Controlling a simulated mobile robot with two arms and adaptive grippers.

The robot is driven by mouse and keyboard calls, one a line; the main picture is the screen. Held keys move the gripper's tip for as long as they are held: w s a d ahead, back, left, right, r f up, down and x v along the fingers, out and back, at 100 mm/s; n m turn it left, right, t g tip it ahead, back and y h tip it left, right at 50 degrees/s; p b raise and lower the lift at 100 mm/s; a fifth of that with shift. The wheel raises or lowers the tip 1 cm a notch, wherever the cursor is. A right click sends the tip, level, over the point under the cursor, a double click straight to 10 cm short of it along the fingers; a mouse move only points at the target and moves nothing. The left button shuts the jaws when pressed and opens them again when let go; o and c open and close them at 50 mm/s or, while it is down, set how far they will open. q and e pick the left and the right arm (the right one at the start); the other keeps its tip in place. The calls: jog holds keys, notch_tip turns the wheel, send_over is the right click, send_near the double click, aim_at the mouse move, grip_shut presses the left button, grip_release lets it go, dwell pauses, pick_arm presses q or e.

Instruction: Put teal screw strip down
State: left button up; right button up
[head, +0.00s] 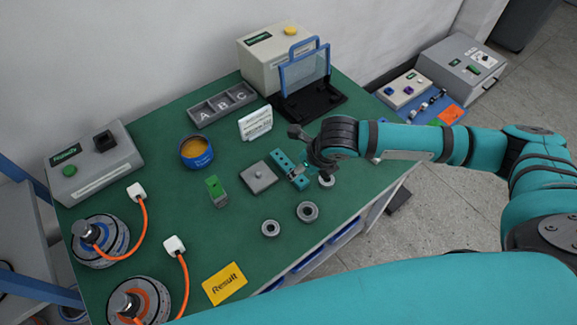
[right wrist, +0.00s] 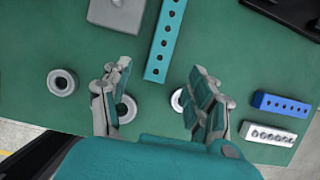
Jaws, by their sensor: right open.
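The teal screw strip (head: 281,159) lies flat on the green table, partly hidden by my right gripper (head: 309,163) in the head view. In the right wrist view the strip (right wrist: 165,40) shows a row of holes, and its near end lies just beyond the gap between my fingertips. My right gripper (right wrist: 155,92) is open, with its fingers spread wide and nothing between them. The strip is apart from both fingers. My left gripper is not in view.
A grey square block (head: 258,177) lies left of the strip. Metal rings (head: 307,212) lie nearby, some close to my fingers. A blue strip (right wrist: 282,105) and a white strip (right wrist: 268,134) lie at right in the wrist view. A black stand (head: 312,99) is behind.

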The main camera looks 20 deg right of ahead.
aim_at(299, 177)
jog(key=shift+w+a+f, duration=0.1)
jog(key=shift+w+f, duration=0.1)
jog(key=shift+f, duration=0.4)
jog(key=shift+w+f, duration=0.1)
jog(key=shift+f, duration=0.2)
jog(key=p+x, duration=0.1)
jog(key=x, duration=0.2)
jog(key=shift+f, duration=0.35)
jog(key=shift+w+a+f, duration=0.1)
jog(key=shift+w+f, duration=0.1)
jog(key=shift+f, duration=0.25)
grip_shut()
notch_tip(299, 177, up, 10)
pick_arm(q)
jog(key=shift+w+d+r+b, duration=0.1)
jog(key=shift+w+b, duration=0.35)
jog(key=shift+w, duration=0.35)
pick_arm(e)
jog(key=s+d+r+n+g, duration=0.1)
jog(key=s+r+n+g, duration=0.3)
jog(key=n, duration=1.2)
jog(key=s+d+r+n+g+h, duration=0.1)
jog(key=s+r+n+g, duration=0.3)
jog(key=n, duration=1.2)
jog(key=shift+s+d+r+g+h, duration=0.3)
jog(key=shift+s+d+r, duration=0.05)
jog(key=shift+s+r, duration=0.7)
